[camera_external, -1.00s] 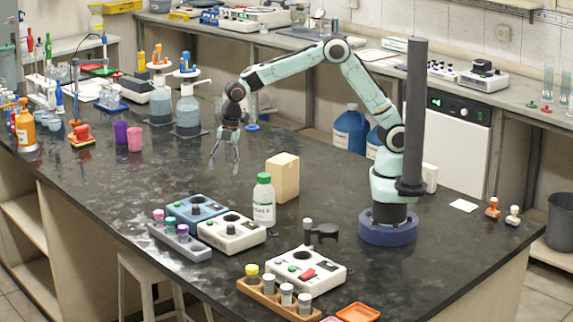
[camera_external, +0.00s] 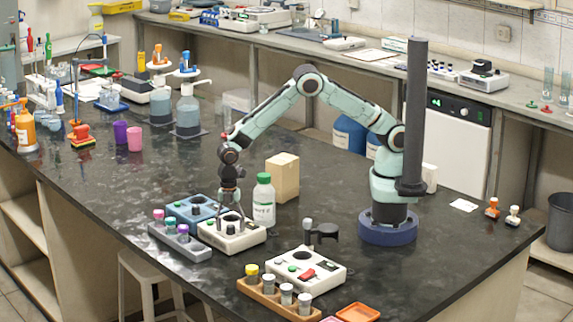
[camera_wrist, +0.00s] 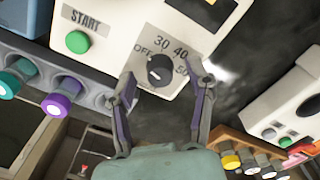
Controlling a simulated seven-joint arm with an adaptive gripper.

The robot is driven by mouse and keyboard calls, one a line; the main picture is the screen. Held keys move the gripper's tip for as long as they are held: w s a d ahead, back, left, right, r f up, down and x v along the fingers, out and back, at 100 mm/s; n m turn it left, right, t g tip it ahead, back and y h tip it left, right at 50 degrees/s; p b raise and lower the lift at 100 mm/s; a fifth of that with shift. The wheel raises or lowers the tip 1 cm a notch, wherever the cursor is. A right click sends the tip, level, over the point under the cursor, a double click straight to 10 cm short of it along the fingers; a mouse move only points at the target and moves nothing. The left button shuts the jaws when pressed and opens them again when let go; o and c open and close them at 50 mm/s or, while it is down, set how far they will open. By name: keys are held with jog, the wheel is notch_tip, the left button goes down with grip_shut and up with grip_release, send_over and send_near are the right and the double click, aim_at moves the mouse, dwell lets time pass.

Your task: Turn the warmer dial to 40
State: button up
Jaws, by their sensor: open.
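The warmer is a white box (camera_external: 217,241) near the front of the black bench, and it fills the top of the wrist view (camera_wrist: 115,55). Its black round dial (camera_wrist: 160,70) sits on a grey panel marked OFF, 30, 40 and 50. A pale mark shows on the knob, but I cannot tell surely which label it points at. My gripper (camera_wrist: 162,76) is open and points down at the warmer, one finger on each side of the dial, apparently not touching it. In the external view my gripper (camera_external: 229,222) hides most of the dial.
A blue device (camera_external: 180,208) and a rack of capped vials (camera_external: 182,244) stand close on the left. A green-capped bottle (camera_external: 264,203) and a wooden block (camera_external: 283,178) stand just behind right. Another white device (camera_external: 325,276) is at front right.

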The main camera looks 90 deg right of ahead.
grip_shut()
jog(key=shift+m, duration=0.3)
jog(key=m, duration=1.9)
dwell(0.6)
